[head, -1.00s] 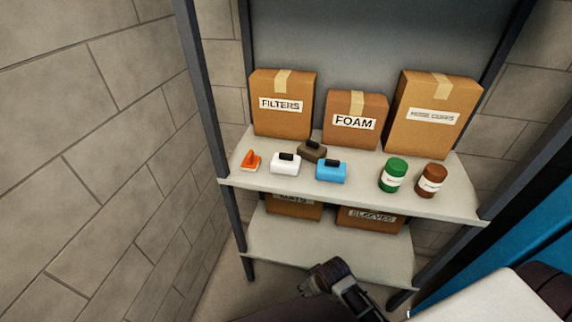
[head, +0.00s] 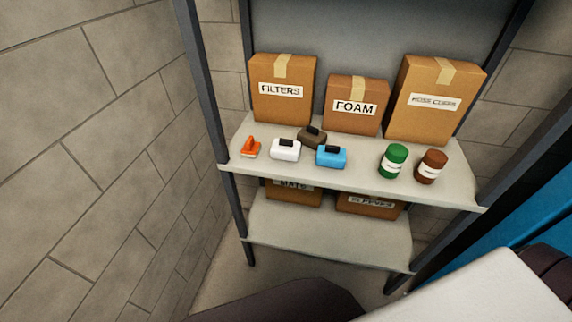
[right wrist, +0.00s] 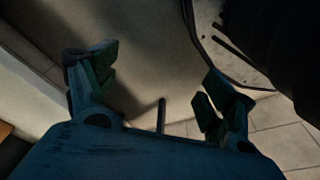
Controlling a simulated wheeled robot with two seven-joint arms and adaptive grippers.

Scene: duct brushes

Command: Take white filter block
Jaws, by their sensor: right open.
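The white filter block (head: 285,150) with a black top grip sits on the upper shelf board in the head view, left of centre. A blue block (head: 331,157) is to its right, and a dark brown block (head: 312,137) is behind and between them. An orange brush-like piece (head: 250,148) is to its left. My right gripper (right wrist: 160,95) shows in the right wrist view with its fingers wide apart and nothing between them. It is not visible in the head view, so its distance from the block cannot be told. My left gripper is in neither view.
The shelf (head: 300,181) holds boxes labelled FILTERS (head: 282,106), FOAM (head: 352,118) and a third (head: 434,120) at the back. A green jar (head: 393,161) and a brown jar (head: 431,166) stand right. A dark post (head: 205,90) and block wall bound the left.

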